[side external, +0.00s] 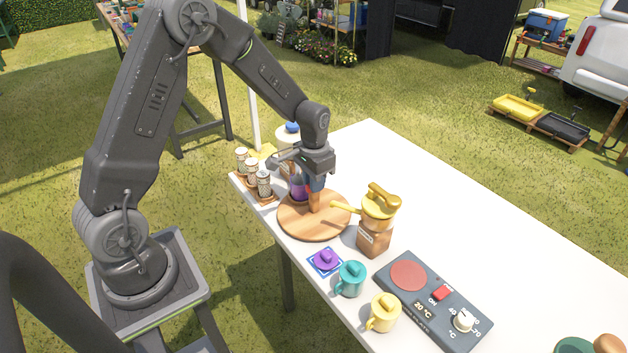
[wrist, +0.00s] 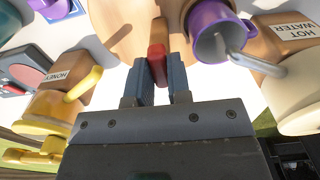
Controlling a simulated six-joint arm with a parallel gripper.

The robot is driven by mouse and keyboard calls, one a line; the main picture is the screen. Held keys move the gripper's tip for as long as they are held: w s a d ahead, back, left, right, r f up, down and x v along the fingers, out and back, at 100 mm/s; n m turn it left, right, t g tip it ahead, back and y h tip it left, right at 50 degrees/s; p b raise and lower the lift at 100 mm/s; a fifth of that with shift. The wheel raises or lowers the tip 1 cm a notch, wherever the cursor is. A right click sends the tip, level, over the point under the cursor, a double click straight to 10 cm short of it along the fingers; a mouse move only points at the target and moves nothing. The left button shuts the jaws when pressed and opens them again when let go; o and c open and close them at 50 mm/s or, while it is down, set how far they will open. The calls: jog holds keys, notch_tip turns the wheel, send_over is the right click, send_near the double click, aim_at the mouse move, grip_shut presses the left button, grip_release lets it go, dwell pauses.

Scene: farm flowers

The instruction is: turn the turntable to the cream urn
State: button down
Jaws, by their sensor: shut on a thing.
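The round wooden turntable (side external: 300,225) lies on the white table, with an upright peg (side external: 315,203) on it. My gripper (wrist: 160,85) is shut on this peg, whose end shows red in the wrist view (wrist: 157,62). A purple mug (side external: 297,188) stands at the turntable's far-left side and shows open-mouthed in the wrist view (wrist: 207,40). The cream urn (side external: 286,141), with a blue knob, is behind my gripper and partly hidden. In the wrist view, the urn (wrist: 302,112) is at right, and its metal spout reaches across the mug's mouth.
A yellow-topped honey dispenser (side external: 375,237) stands right of the turntable, its spout reaching over the edge. Several jars (side external: 252,170) stand at left. The table's back right is clear.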

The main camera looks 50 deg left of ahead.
dwell(0.3)
jog(key=c, duration=1.1)
grip_release()
jog(key=shift+o, duration=0.2)
jog(key=shift+r, duration=0.1)
notch_tip(320, 180, up, 14)
jog(key=s+d+r+t, duration=0.2)
jog(key=s+d, duration=0.1)
jog(key=s, duration=0.4)
jog(key=s+d+r+t, duration=0.1)
jog(key=s+d+r, duration=0.2)
jog(key=s, duration=0.4)
jog(key=s+d+r+t, duration=0.2)
jog(key=s+d+r, duration=0.1)
jog(key=s, duration=0.4)
jog(key=shift+d+t, duration=0.3)
jog(key=shift+d, duration=0.15)
